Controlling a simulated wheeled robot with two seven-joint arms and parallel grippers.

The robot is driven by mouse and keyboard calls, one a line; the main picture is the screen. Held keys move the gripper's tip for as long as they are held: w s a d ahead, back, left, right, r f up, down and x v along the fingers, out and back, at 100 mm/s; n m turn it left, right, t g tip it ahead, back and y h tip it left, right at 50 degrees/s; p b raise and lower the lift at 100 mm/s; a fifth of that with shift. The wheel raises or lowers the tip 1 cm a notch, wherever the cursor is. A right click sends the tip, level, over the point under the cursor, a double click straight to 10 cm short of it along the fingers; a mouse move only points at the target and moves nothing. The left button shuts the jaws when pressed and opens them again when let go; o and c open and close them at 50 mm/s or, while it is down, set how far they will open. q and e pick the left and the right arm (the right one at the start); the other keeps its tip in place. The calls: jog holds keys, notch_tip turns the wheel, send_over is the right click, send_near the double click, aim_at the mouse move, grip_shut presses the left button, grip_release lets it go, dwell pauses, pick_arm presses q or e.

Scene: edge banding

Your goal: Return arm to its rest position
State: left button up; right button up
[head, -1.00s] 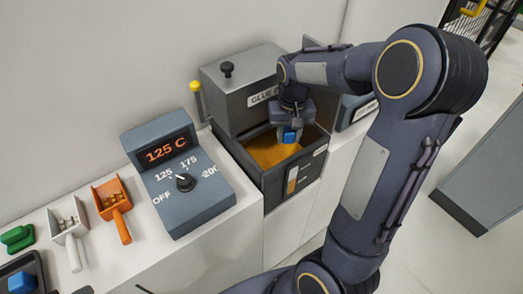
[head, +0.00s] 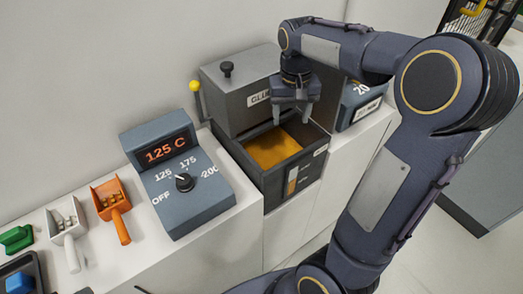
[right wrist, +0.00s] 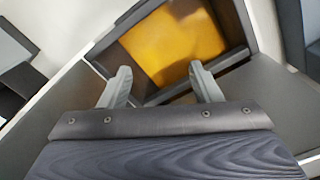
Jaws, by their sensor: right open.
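My right gripper (head: 291,117) is open and empty, above the rear part of the dark glue drawer (head: 244,158). Its two grey fingers (right wrist: 160,88) stand apart in the right wrist view, with nothing between them. The drawer is pulled out from the grey glue box (head: 240,98) and holds an orange-yellow mass (head: 272,147), which also shows in the right wrist view (right wrist: 172,45). My right arm reaches in from the right and bends down over the drawer. My left gripper is not in view.
A control box (head: 185,205) with a knob and a "125 C" display stands left of the drawer. Green (head: 16,238) and blue (head: 19,283) items lie at the far left. Another box (head: 362,100) stands right.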

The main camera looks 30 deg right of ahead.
jog(key=shift+r, duration=0.3)
jog(key=s+a+f+n+t+y, duration=0.2)
jog(key=s+a+t, duration=0.3)
jog(key=s+a, duration=0.9)
jog(key=s+n+y, duration=0.1)
jog(key=s, duration=0.2)
jog(key=shift+s+a+t+y, duration=0.2)
jog(key=shift+s+t+y, duration=0.1)
jog(key=shift+s+y, duration=0.1)
jog(key=shift+w, duration=0.1)
